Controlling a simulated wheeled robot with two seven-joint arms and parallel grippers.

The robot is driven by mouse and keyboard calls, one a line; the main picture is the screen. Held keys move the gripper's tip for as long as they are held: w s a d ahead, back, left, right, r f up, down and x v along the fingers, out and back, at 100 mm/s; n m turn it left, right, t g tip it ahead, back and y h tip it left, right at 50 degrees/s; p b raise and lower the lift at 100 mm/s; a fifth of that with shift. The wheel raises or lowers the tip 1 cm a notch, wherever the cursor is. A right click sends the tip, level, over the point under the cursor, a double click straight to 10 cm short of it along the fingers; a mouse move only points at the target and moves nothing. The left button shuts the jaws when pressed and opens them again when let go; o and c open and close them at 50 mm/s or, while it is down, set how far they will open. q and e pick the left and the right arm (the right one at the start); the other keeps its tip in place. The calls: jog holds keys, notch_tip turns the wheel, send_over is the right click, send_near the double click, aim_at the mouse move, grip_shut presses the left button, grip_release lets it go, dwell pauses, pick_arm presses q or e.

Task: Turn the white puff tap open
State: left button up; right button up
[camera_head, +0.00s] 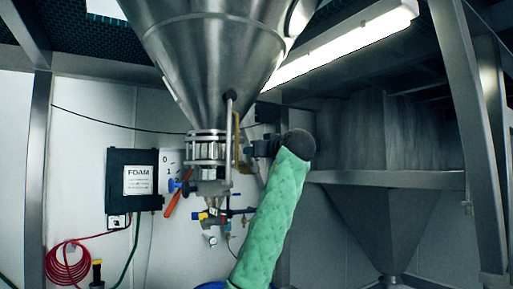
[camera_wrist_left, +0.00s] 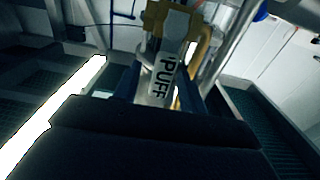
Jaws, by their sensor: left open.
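The white tap handle marked PUFF (camera_wrist_left: 163,76) shows close up in the left wrist view, on a brass-coloured valve body (camera_wrist_left: 176,24). My left gripper (camera_wrist_left: 160,92) is open, with one dark finger on each side of the handle. I cannot tell whether the fingers touch it. In the head view, my left gripper (camera_head: 252,150) is at the end of the green-sleeved arm. It is just right of the brass-coloured pipe (camera_head: 236,138) beside the steel hopper's outlet. There the gripper hides the white handle. My right gripper is in neither view.
The steel hopper (camera_head: 208,55) hangs above, with a clear collar (camera_head: 206,150) below it.

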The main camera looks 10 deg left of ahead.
pick_arm(q)
jog(key=shift+w+a+f, duration=0.15)
jog(key=shift+w+a, duration=0.1)
grip_shut()
